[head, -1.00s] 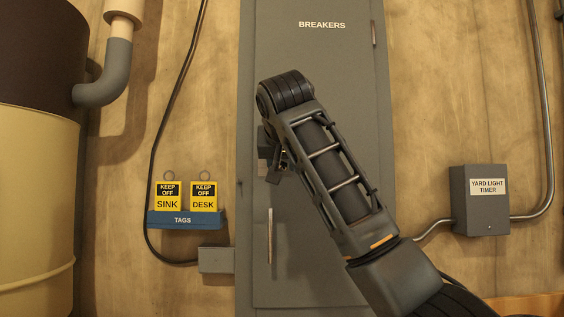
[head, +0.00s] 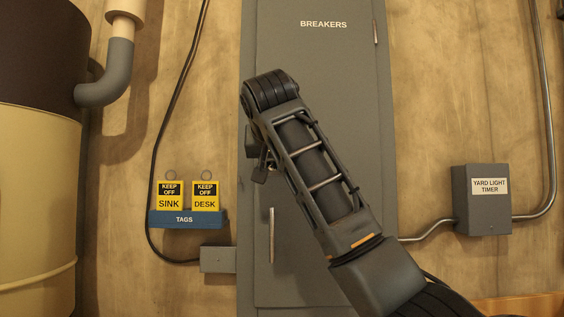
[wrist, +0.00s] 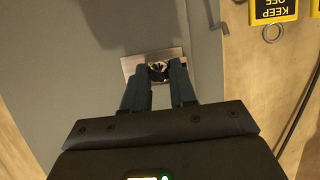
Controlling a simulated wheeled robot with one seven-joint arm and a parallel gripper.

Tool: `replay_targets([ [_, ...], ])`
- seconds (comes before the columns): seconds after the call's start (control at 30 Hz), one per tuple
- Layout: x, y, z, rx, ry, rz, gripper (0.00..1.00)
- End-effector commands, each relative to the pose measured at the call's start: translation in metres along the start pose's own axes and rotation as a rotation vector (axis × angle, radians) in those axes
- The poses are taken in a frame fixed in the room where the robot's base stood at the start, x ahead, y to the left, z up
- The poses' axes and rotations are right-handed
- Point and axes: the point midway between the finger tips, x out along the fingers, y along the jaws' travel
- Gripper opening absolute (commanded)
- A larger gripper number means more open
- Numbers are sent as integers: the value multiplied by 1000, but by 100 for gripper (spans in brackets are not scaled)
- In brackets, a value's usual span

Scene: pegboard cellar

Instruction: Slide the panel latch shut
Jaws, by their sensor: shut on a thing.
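The grey panel (head: 330,90) marked BREAKERS stands upright in the middle of the head view. In the wrist view, the latch (wrist: 132,66) shows as a small silvery plate with a knob near the panel's edge. My gripper (wrist: 158,74) has its two dark fingers closed on the latch knob, one on each side. The fingers hide part of the plate. In the head view the latch is hidden behind my wrist and gripper at the panel's left side. I cannot tell how far the bolt reaches across the seam.
A pale vertical handle (head: 271,235) sits below my gripper on the panel. Yellow tags (head: 205,196) hang on a blue holder (head: 186,219) to the left. A grey junction box (head: 217,260) is low left. A timer box (head: 482,200) and conduit are at right.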

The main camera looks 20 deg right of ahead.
Motion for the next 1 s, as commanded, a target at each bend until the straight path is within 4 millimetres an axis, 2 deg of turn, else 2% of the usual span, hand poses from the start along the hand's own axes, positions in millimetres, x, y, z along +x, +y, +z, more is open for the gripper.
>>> replay_targets([
  [0.07,0,-9,0,0,0,-1,0],
  [0.3,-1,-10,-1,-2,3,-2,0],
  [0.33,-1,-10,-1,-2,3,-2,27],
  [0.57,-1,-10,0,-2,2,-1,49],
  [0.83,-1,-9,0,-1,1,0,50],
  [1.0,-17,-10,1,-2,5,-2,50],
])
